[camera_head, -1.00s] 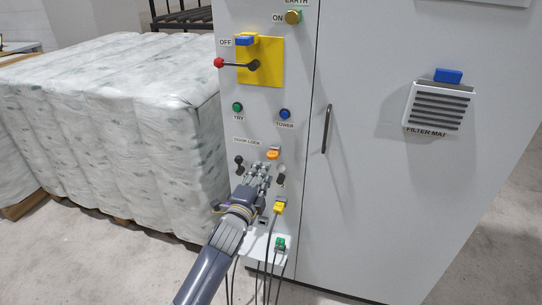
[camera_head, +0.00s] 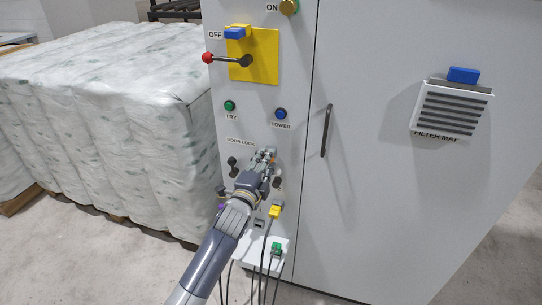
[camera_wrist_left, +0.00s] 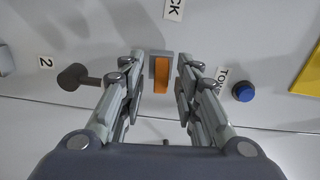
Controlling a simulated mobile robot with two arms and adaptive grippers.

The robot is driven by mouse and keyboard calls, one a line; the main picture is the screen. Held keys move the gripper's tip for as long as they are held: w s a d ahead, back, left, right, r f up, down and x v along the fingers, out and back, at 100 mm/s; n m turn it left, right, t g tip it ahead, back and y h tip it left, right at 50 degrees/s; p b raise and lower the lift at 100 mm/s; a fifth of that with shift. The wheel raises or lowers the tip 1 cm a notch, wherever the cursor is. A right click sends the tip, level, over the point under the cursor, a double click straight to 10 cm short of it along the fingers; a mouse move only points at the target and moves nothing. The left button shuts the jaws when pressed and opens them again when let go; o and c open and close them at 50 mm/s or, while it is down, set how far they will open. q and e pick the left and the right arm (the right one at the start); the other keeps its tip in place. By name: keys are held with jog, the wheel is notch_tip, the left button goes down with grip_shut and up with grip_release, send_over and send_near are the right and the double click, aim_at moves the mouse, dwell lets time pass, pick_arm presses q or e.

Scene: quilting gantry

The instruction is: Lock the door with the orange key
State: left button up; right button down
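The orange key (camera_wrist_left: 161,79) sits in a grey lock fitting (camera_wrist_left: 151,66) on the cabinet front, seen in the left wrist view. My left gripper (camera_wrist_left: 155,66) is open, with one finger on each side of the key. Gaps show between the fingers and the key, and I see no contact. In the head view my left gripper (camera_head: 266,157) reaches the panel just right of the DOOR LOCK label (camera_head: 240,141) and mostly covers the key. The cabinet door (camera_head: 390,190) looks closed. My right gripper is in neither view.
A blue TOWER button (camera_head: 281,113) is above. Yellow (camera_head: 275,211) and green (camera_head: 277,248) plugs with cables hang below. Wrapped bales (camera_head: 110,120) stand to the left.

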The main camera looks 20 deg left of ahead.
pick_arm(q)
jog(key=shift+c, duration=0.8)
jog(key=c, duration=0.4)
grip_shut()
jog(key=n+p, duration=0.1)
jog(key=n, duration=0.3)
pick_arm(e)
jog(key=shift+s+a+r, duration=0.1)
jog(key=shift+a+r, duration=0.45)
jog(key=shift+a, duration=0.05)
pick_arm(q)
jog(key=shift+r, duration=0.1)
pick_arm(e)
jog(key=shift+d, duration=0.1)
